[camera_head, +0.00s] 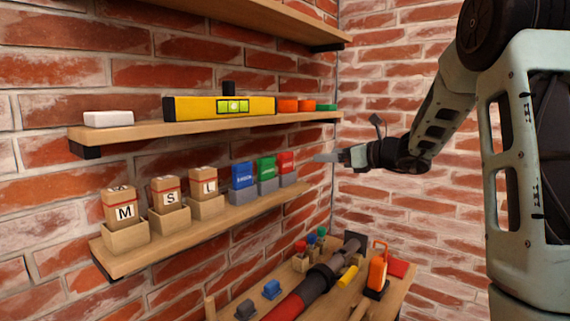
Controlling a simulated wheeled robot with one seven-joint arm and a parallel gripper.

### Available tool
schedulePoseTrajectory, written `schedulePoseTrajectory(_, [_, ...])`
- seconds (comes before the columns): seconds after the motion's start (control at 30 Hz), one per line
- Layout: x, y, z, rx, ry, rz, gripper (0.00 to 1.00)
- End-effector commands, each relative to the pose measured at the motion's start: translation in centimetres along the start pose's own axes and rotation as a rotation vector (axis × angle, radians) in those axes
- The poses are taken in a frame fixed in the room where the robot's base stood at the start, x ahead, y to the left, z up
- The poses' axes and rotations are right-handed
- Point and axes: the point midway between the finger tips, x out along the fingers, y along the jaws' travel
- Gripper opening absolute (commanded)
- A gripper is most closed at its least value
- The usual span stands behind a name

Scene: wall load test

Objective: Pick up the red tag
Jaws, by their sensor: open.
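A red tag (286,162) stands upright in a small grey holder at the right end of the middle shelf (215,222). A green tag (265,168) and a blue tag (243,175) stand in like holders to its left. My gripper (326,157) is open and empty, just right of the red tag and at about its height. Its fingers point left towards the tag, with a visible gap between them. The fingers are seen nearly edge-on, so the opening between them is hard to make out.
A shelf (130,133) above holds a yellow level (220,107), a white block (108,118) and small coloured blocks. Boxes marked M, S and L (205,183) stand left on the middle shelf. The lower shelf is crowded with tools. Brick walls meet behind my gripper.

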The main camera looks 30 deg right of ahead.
Motion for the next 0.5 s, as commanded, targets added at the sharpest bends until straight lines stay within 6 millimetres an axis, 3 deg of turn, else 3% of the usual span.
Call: schedulePoseTrajectory(0.5, [10.1, 0.3, 0.2, -0.001, 0.003, 0.007, 0.78])
